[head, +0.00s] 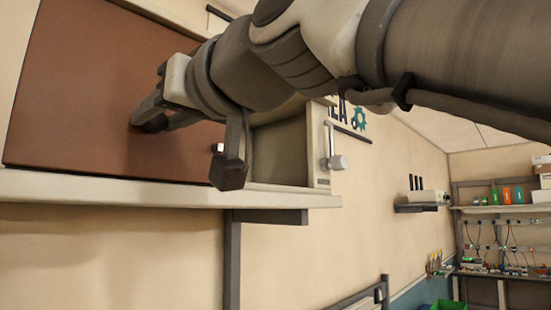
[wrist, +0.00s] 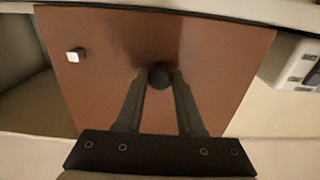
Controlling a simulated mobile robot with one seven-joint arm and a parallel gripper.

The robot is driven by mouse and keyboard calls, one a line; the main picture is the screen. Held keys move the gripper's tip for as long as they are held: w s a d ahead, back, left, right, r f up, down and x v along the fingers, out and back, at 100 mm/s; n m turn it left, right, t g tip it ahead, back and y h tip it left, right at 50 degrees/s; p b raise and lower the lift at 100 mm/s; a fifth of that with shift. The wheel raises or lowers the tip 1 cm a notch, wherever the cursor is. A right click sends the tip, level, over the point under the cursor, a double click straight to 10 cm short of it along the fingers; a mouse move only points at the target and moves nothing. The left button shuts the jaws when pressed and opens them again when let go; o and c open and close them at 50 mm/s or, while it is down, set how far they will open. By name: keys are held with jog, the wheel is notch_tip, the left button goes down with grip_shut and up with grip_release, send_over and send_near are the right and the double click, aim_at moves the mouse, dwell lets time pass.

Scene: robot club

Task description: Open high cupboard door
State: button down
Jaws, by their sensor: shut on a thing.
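The high cupboard has a flat reddish-brown door (head: 85,85), which also fills the middle of the wrist view (wrist: 205,65). A dark round knob (wrist: 160,77) sits on the door. My gripper (wrist: 159,74) has its two fingers closed around the knob, one on each side. In the head view my gripper (head: 152,122) reaches the door face from the upper right, and the knob is hidden there. A small pale square piece (wrist: 75,55) is on the door near its left edge in the wrist view. How far the door stands open cannot be told.
An open cupboard compartment (head: 282,152) shows just right of the door, with a pale handle (head: 336,161) beyond it. A cream ledge (head: 110,189) runs under the door. Shelves (head: 500,208) with several items stand far right. The wall below is bare.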

jog(key=shift+s+a, duration=0.3)
jog(key=shift+s, duration=0.05)
dwell(0.3)
jog(key=c, duration=0.5)
grip_release()
jog(key=shift+c, duration=0.2)
jog(key=b+v, duration=0.3)
jog(key=v, duration=1.4)
jog(key=shift+s, duration=0.25)
jog(key=shift+w+d, duration=0.1)
